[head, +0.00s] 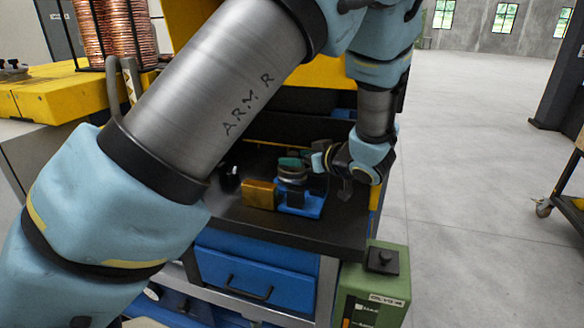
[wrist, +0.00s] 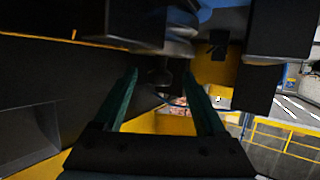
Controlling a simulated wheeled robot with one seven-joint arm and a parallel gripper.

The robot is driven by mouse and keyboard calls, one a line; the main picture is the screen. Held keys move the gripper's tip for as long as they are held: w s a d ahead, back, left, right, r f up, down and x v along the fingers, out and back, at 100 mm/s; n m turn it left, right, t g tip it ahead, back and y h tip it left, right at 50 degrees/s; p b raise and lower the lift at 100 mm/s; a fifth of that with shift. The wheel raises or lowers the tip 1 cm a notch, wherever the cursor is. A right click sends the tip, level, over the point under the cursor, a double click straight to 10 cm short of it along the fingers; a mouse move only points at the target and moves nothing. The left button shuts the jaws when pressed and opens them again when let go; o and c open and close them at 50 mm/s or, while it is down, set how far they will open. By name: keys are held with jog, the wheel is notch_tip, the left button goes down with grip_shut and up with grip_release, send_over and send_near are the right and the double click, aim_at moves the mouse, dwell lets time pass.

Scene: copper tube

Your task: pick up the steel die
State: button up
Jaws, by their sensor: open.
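The steel die (head: 292,176) looks like a short round grey metal piece on a blue holder (head: 309,208) on the dark bench top. My gripper (head: 291,161) reaches in from the right in the head view, its green fingers at the die's upper part. In the wrist view, my gripper (wrist: 163,76) shows two green fingers spread apart. A dark, rounded shape lies beyond and between them; I cannot tell whether it is the die. Contact between fingers and die cannot be made out.
A brass-coloured block (head: 260,194) stands left of the holder. The dark bench top (head: 325,235) has a blue drawer (head: 255,277) below. A green box (head: 372,285) stands at the front right. Copper coils (head: 115,30) sit on a yellow surface at left.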

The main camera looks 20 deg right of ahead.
aim_at(288, 156)
jog(key=p+x, duration=0.2)
jog(key=x, duration=0.2)
jog(key=shift+w+r, duration=0.1)
jog(key=shift+r, duration=0.05)
jog(key=shift+w+a+f, duration=0.1)
jog(key=shift+w+f, duration=0.2)
jog(key=shift+w, duration=0.2)
grip_shut()
jog(key=shift+r, duration=0.1)
dwell(0.8)
